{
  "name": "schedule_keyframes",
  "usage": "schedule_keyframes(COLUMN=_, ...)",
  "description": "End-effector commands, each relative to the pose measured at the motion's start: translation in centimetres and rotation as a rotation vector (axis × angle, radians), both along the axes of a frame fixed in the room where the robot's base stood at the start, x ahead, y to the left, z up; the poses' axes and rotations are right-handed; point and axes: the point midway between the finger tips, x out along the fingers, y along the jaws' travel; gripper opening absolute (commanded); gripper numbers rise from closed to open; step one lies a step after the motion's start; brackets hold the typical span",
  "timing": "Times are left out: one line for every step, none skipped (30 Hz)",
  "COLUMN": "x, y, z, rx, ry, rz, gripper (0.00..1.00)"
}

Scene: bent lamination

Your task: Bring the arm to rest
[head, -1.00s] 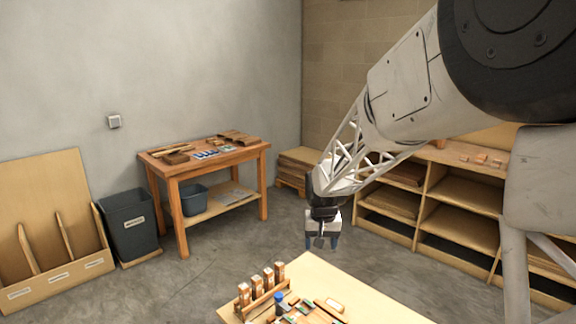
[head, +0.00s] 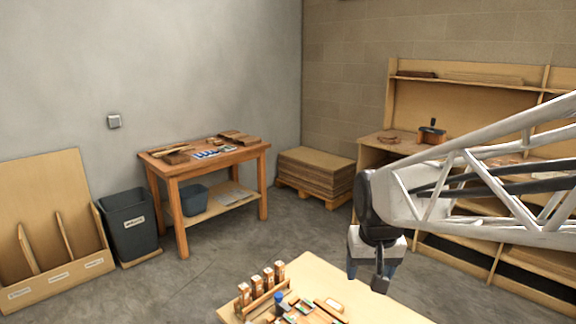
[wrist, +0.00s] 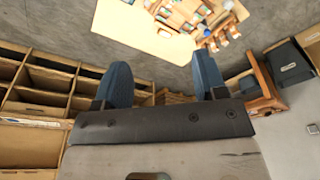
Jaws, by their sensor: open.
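My gripper (head: 378,278) hangs at the end of my arm at the right of the head view, in the air near the right part of the light wooden table. In the wrist view my gripper (wrist: 162,85) shows two blue fingers spread wide apart with nothing between them. The table (head: 370,300) is at the bottom of the head view, and it also shows at the top of the wrist view (wrist: 115,18). My gripper holds nothing, and in the wrist view its fingers are apart from the table.
On the table stand several wooden blocks (head: 262,284) in a row and a blue-topped item (head: 280,300). A workbench (head: 225,160), a dark bin (head: 130,225) and a pallet of boards (head: 315,172) stand behind. Shelving (head: 470,262) lies to the right. Open floor lies between.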

Motion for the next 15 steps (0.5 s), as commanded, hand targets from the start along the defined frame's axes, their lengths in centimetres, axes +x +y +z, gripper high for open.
schedule_keyframes(x=-1.3, y=-0.3, z=0.2, rx=-0.001, ry=-0.006, rz=-0.001, gripper=0.65)
schedule_keyframes(x=-2.1, y=-0.4, z=0.3, rx=-0.001, ry=-0.008, rz=-0.001, gripper=0.65)
schedule_keyframes(x=-3.0, y=-0.6, z=0.4, rx=-0.002, ry=-0.01, rz=-0.001, gripper=0.65)
schedule_keyframes(x=-3.7, y=-0.7, z=0.5, rx=-0.002, ry=-0.014, rz=-0.001, gripper=0.65)
schedule_keyframes(x=-4.4, y=-0.9, z=0.5, rx=-0.003, ry=-0.016, rz=-0.002, gripper=0.65)
schedule_keyframes(x=-5.4, y=-1.0, z=0.6, rx=-0.003, ry=-0.02, rz=-0.002, gripper=0.65)
schedule_keyframes(x=-6.1, y=-1.1, z=0.5, rx=-0.004, ry=-0.022, rz=-0.002, gripper=0.65)
schedule_keyframes(x=-6.8, y=-1.3, z=0.5, rx=-0.004, ry=-0.023, rz=-0.002, gripper=0.65)
schedule_keyframes(x=-7.8, y=-1.4, z=0.5, rx=-0.005, ry=-0.027, rz=-0.002, gripper=0.65)
schedule_keyframes(x=-8.5, y=-1.5, z=0.4, rx=-0.005, ry=-0.028, rz=-0.002, gripper=0.65)
schedule_keyframes(x=-9.2, y=-1.6, z=0.4, rx=-0.006, ry=-0.031, rz=-0.002, gripper=0.65)
schedule_keyframes(x=-10.1, y=-1.7, z=0.4, rx=-0.007, ry=-0.034, rz=-0.002, gripper=0.65)
schedule_keyframes(x=-10.8, y=-1.8, z=0.3, rx=-0.007, ry=-0.035, rz=-0.002, gripper=0.65)
schedule_keyframes(x=-11.4, y=-1.9, z=0.3, rx=-0.008, ry=-0.038, rz=-0.003, gripper=0.65)
schedule_keyframes(x=-12.2, y=-2.0, z=0.1, rx=-0.008, ry=-0.04, rz=-0.003, gripper=0.65)
